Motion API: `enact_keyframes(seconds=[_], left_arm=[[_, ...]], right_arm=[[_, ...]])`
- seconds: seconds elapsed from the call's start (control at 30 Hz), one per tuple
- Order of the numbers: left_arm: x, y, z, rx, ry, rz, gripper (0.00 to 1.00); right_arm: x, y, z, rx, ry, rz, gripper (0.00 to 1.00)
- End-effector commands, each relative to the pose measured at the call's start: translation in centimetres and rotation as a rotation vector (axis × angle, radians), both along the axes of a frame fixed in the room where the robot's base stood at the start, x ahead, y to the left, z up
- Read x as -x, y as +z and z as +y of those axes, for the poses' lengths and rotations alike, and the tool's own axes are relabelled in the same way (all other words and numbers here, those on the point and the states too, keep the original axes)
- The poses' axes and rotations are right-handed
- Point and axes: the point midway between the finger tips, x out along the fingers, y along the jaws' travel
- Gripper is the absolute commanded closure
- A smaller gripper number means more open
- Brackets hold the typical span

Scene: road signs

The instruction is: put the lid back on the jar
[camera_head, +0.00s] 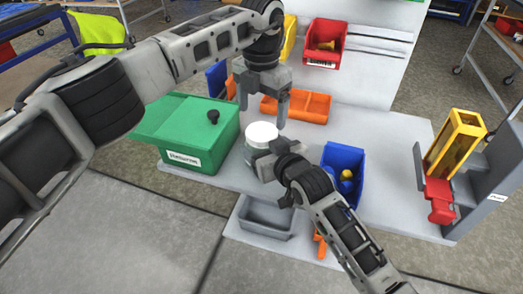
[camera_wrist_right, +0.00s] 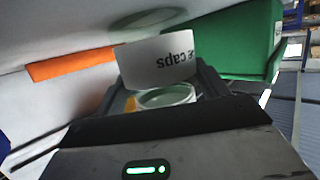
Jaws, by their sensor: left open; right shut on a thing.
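The jar (camera_head: 257,157) stands on the grey bench, pale and see-through with a greenish tint. A white round piece that looks like the lid (camera_head: 262,132) sits at its top; I cannot tell how well it is seated. In the right wrist view, the jar's white label (camera_wrist_right: 158,62) reads "e caps" upside down, with a pale round rim below it. My right gripper (camera_head: 266,166) is shut on the jar from the front right. My left gripper (camera_head: 263,108) is open and empty, pointing down just above the white top.
A green box (camera_head: 190,155) with a black knob stands left of the jar. An orange bin (camera_head: 305,106) is behind, a blue bin (camera_head: 344,160) with yellow items to the right, and a grey tray (camera_head: 264,219) in front. The bench's right middle is clear.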

Motion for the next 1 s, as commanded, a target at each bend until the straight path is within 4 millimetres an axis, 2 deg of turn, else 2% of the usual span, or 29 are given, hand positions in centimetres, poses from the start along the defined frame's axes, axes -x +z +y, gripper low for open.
enact_keyframes(seconds=[0.1, 0.3, 0.63, 0.77, 1.0], left_arm=[[-0.1, 1.5, -0.1, 0.001, 0.147, -0.004, 0.16], [0.0, 3.0, 0.0, 0.001, 0.344, -0.002, 0.16], [0.0, 3.1, 0.0, 0.0, 0.365, -0.001, 0.16], [0.0, 2.4, 0.0, -0.001, 0.365, 0.0, 0.16], [0.0, -1.2, 0.0, -0.001, 0.365, 0.001, 0.16]], right_arm=[[0.0, -0.1, 0.0, 0.001, 0.001, 0.002, 0.91], [0.0, -0.1, 0.0, 0.001, 0.001, 0.002, 0.91], [0.0, -0.1, 0.0, 0.001, 0.001, 0.002, 0.91], [0.0, -0.1, 0.0, 0.001, 0.001, 0.002, 0.91], [0.0, -0.1, 0.0, 0.001, 0.001, 0.002, 0.91]])
